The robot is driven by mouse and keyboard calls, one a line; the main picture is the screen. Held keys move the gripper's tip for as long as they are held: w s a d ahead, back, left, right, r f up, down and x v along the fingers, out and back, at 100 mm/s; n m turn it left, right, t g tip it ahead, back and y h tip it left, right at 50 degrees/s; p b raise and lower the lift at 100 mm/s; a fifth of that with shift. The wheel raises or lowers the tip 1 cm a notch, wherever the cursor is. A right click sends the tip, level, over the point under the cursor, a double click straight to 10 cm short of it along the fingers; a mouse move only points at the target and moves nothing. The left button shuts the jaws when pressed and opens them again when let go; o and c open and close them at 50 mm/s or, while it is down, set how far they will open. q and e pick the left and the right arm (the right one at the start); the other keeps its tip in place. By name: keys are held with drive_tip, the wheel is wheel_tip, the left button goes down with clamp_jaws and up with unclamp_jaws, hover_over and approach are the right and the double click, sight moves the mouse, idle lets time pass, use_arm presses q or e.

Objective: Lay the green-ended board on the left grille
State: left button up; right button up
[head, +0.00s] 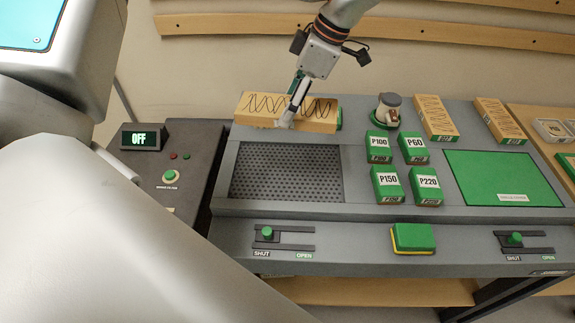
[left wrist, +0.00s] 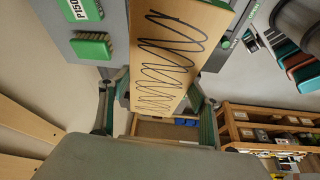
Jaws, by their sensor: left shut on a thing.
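The green-ended board (head: 318,110) is a pale wooden block with black scribbled lines on its top, and a bit of green shows at its right end. My left gripper (head: 290,115) is shut on it, with a finger across its front side. The board is at the back edge of the left grille (head: 285,178), a dark perforated panel that is bare; I cannot tell whether the board touches the bench. In the left wrist view the board (left wrist: 165,55) runs between the two fingers of the gripper (left wrist: 155,110). My right gripper is not in view.
Green blocks labelled P100 (head: 380,146), P60, P150 and P220 stand right of the grille. A slider (head: 267,234) is at SHUT in front. A box reads OFF (head: 140,138).

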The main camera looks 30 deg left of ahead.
use_arm(q)
drive_tip(key=shift+r+n, duration=0.3)
drive_tip(key=shift+n, duration=0.2)
drive_tip(key=shift+f, duration=0.3)
wheel_tip(320, 180, down, 14)
drive_tip(key=shift+f+p, duration=0.1)
drive_tip(key=shift+p, duration=0.2)
wheel_tip(320, 180, down, 5)
drive_tip(key=shift+r, duration=0.1)
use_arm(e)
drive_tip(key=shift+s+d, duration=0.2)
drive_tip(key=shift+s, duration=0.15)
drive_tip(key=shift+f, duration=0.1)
use_arm(q)
drive_tip(key=o, duration=1.2)
drive_tip(key=shift+f, duration=0.25)
drive_tip(key=shift+o, duration=0.8)
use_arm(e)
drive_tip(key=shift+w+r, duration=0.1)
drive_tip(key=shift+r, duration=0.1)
